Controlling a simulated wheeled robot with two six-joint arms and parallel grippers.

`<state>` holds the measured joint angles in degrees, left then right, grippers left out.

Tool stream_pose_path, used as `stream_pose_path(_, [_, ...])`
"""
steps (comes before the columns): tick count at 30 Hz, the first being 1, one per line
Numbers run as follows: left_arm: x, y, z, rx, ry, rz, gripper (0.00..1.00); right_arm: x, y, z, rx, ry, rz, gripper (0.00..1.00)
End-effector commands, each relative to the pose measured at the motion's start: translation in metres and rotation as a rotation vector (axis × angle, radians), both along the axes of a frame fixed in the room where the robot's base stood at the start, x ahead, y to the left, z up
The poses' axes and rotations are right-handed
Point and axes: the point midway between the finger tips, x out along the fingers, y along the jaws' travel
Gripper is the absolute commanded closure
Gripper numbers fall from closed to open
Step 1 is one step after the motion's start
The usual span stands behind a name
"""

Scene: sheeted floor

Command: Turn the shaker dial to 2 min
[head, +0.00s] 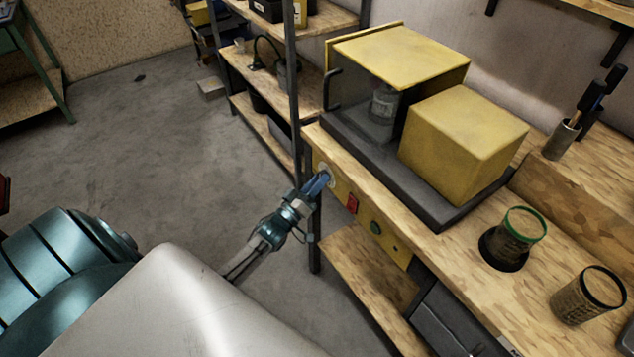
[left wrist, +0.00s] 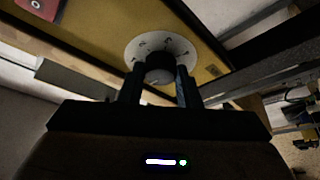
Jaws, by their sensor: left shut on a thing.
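The shaker dial (left wrist: 160,68) is a dark round knob on a white disc with dark marks (left wrist: 182,46); the marks are too small to read. In the head view the disc (head: 325,168) shows at the left end of the yellow front panel (head: 342,186), partly covered by my gripper. My left gripper (head: 317,184) is at the panel with its fingers on both sides of the knob, shut on it; it also fills the lower part of the left wrist view (left wrist: 155,90). The pointer direction cannot be told. My right gripper is not in view.
The panel carries a red switch (head: 352,203) and a green button (head: 376,228). Two mesh cups (head: 520,228) (head: 588,295) stand right. A shelf post (head: 294,90) is close left.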

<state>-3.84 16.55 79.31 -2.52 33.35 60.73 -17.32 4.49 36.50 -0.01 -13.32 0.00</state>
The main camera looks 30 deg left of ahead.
Motion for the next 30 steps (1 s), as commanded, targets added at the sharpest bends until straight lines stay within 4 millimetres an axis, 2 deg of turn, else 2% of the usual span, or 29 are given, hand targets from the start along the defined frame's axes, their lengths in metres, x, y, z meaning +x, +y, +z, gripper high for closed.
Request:
stream_pose_path(11, [0.0, 0.001, -0.004, 0.099, -0.04, -0.001, 0.93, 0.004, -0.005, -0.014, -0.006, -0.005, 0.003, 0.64])
stream_pose_path(26, [0.001, 0.004, -0.006, 0.475, -0.197, -0.001, 0.93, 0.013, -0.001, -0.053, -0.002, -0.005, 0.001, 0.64])
stream_pose_path(30, [0.002, 0.005, -0.006, 0.582, -0.24, 0.0, 0.93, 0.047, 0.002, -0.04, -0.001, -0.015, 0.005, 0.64])
